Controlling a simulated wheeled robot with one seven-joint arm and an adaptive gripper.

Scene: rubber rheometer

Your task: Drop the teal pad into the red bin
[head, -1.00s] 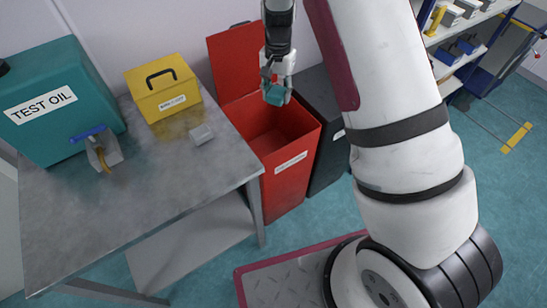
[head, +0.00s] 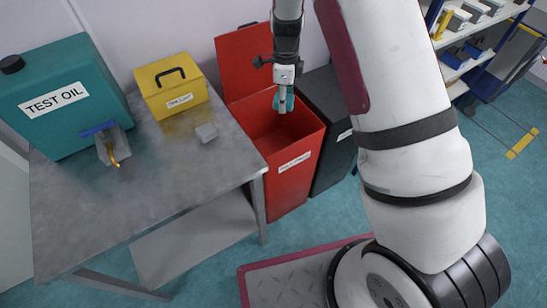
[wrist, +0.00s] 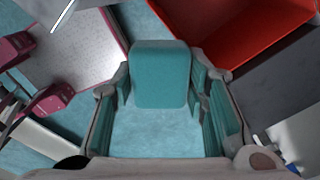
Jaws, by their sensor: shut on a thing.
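The teal pad (head: 289,101) is held in my gripper (head: 283,106), seen in the head view in front of the open red bin's mouth. In the wrist view the teal pad (wrist: 160,74) shows as a rounded block between the fingertips of my gripper (wrist: 163,90), which is shut on it. The red bin (head: 292,187) stands beside the table, its lid raised at the back. In the wrist view the red bin (wrist: 225,28) lies at the upper right, off to the side of the pad, and blue-green floor shows around the pad. The pad's height above the bin is unclear.
A black bin (head: 333,150) stands right of the red one. The grey table (head: 130,195) at the left carries a teal test oil can (head: 60,130), a yellow box (head: 172,90) and a small grey block (head: 207,131). A shelf rack (head: 465,45) is at the far right.

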